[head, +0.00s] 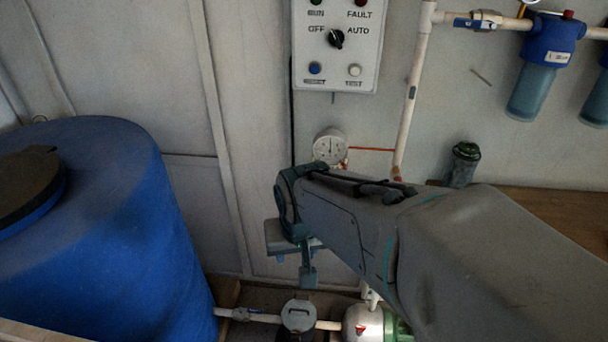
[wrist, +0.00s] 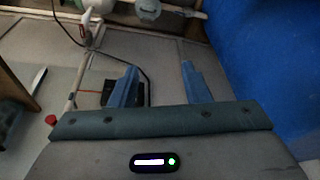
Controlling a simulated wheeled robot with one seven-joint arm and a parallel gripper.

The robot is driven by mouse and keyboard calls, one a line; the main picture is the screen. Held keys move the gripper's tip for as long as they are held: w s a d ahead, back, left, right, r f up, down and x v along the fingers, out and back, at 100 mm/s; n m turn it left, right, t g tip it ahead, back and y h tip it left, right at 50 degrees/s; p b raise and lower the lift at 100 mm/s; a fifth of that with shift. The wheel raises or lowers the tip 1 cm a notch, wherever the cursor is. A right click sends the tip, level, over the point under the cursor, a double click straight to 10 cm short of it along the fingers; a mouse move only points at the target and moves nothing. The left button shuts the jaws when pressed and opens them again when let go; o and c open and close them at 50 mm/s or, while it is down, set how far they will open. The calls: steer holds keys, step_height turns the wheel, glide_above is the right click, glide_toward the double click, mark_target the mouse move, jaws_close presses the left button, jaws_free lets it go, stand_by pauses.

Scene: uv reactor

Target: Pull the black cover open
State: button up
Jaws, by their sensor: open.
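A round black lid (head: 28,185) lies on top of the blue tank (head: 105,215) at the left of the head view; its left part is cut off by the frame edge. It is the only clearly cover-like black thing in view, and it looks closed. My gripper (head: 293,262) is to the right of the tank, apart from it, with its fingers pointing down. In the wrist view my gripper's two blue-grey fingers stand apart with nothing held between them. A small dark object (wrist: 109,90) shows partly behind the left finger; I cannot tell what it is.
A control panel (head: 338,45) and a gauge (head: 330,146) are on the wall ahead. White pipes (head: 411,95) and blue filter housings (head: 540,65) are at the right. A grey pump-like fitting (head: 298,315) is low down below my gripper. A wooden worktop (head: 540,205) lies behind my arm.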

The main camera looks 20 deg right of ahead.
steer(key=w+d+f+m+t+b, duration=0.15)
steer(key=w+d+f+m, duration=0.25)
steer(key=w+f+m, duration=0.4)
steer(key=w+d+f+m+t, duration=0.35)
steer(key=w+f+m, duration=0.25)
steer(key=f+m, duration=0.25)
steer(key=w+d+f+m+t+h+b, duration=0.1)
steer(key=d+f+m+t+h, duration=0.15)
steer(key=d+m, duration=0.7)
steer(key=d+f+m+t+h+b, duration=0.15)
steer(key=d+m+h, duration=0.25)
steer(key=m, duration=1)
steer(key=f+p+x, duration=0.1)
steer(key=x, duration=1.3)
steer(key=shift+s+f+g, duration=0.25)
steer(key=shift+s+g, duration=0.05)
steer(key=shift+g, duration=0.1)
steer(key=shift+a, duration=0.15)
jaws_close()
